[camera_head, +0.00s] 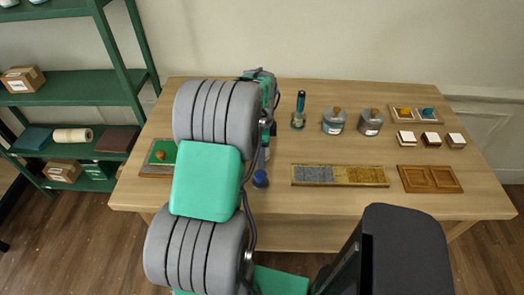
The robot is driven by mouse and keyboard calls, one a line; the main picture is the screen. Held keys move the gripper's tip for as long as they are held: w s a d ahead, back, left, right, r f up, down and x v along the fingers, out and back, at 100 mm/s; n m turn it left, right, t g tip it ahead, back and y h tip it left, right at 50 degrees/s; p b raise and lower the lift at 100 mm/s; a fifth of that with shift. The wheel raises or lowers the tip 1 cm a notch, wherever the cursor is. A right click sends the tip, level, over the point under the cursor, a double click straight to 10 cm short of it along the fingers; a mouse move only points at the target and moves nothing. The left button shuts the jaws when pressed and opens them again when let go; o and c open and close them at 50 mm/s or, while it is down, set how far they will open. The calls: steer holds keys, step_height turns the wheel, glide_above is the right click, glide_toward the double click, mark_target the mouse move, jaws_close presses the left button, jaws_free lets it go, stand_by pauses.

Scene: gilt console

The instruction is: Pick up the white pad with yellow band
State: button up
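Three small block-like pads stand in a row at the right rear of the table. The left pad (405,138) has a white top and a brownish-orange lower part. The middle pad (431,139) looks darker brown with a pale top. The right pad (456,140) has a white top and a brown lower part. They are too small for me to tell surely which one has the yellow band. My arm rises at the left centre, well left of the pads. My gripper's fingers are hidden behind my arm.
A grey-and-gold strip tray (341,184) and wooden tray (430,189) lie in front. A blue-topped object (260,178) is beside my arm.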

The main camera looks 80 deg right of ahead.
steer(key=c, duration=1.4)
steer(key=shift+r, duration=0.1)
steer(key=shift+r, duration=0.3)
step_height(320, 180, up, 3)
steer(key=shift+f+b, duration=0.15)
steer(key=shift+b, duration=0.15)
steer(key=s+a+r+b, duration=0.3)
steer(key=s+a+r, duration=0.2)
steer(key=a+r, duration=0.4)
steer(key=a, duration=0.4)
steer(key=shift+s+r, duration=0.2)
steer(key=shift+r, duration=0.05)
